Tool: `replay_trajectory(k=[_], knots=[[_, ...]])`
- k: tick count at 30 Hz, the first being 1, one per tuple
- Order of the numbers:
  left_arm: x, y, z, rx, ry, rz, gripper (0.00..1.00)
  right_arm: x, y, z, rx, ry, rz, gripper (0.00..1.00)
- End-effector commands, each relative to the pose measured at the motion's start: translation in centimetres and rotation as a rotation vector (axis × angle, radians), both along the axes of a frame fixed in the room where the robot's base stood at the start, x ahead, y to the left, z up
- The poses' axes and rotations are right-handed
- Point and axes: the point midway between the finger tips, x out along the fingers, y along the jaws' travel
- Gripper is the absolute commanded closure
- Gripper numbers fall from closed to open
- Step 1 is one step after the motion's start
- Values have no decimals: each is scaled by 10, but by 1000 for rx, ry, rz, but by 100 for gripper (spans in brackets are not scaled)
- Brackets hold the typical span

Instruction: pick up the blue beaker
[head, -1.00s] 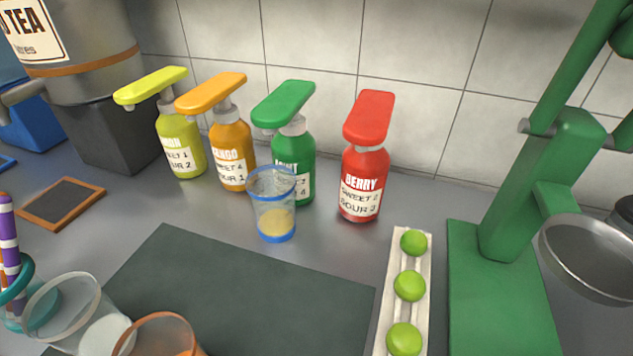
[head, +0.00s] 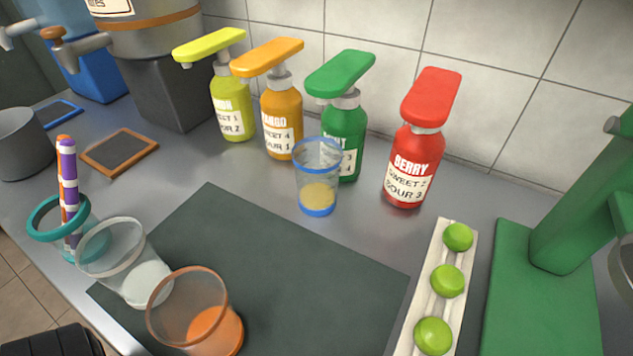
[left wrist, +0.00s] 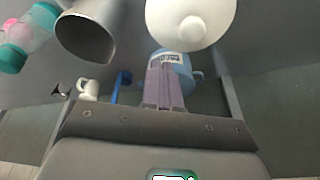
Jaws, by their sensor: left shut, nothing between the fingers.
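The blue beaker (head: 317,178) is a clear cup with a blue rim and blue base, holding some pale yellow liquid. It stands upright on the grey counter in the head view, in front of the green pump bottle (head: 346,130) and just behind the dark mat. My left gripper (left wrist: 164,62) shows in the left wrist view with its fingers together and nothing held. A blue labelled object (left wrist: 184,66) shows beyond the fingertips; I cannot tell what it is. My right gripper is in neither view.
Yellow (head: 232,105), orange (head: 282,120) and red (head: 415,165) pump bottles stand along the wall. A clear cup (head: 115,250) and an orange cup (head: 190,300) are at front left. A tray of green balls (head: 421,300) and a green press (head: 540,290) are right. The dark mat (head: 300,265) has free room.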

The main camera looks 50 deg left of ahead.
Motion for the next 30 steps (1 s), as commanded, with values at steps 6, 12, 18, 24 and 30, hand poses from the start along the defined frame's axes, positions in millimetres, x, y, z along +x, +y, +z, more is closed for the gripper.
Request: replay_trajectory(k=[6, 12, 18, 24, 30], knots=[[-3, 0, -2, 0, 8, 0, 92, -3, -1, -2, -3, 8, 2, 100], [-3, 0, -2, 0, 8, 0, 62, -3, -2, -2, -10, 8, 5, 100], [-3, 0, -2, 0, 8, 0, 31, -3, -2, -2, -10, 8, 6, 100], [-3, 0, -2, 0, 8, 0, 0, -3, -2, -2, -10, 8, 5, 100], [-2, 0, -2, 0, 7, 0, 0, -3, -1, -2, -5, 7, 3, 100]])
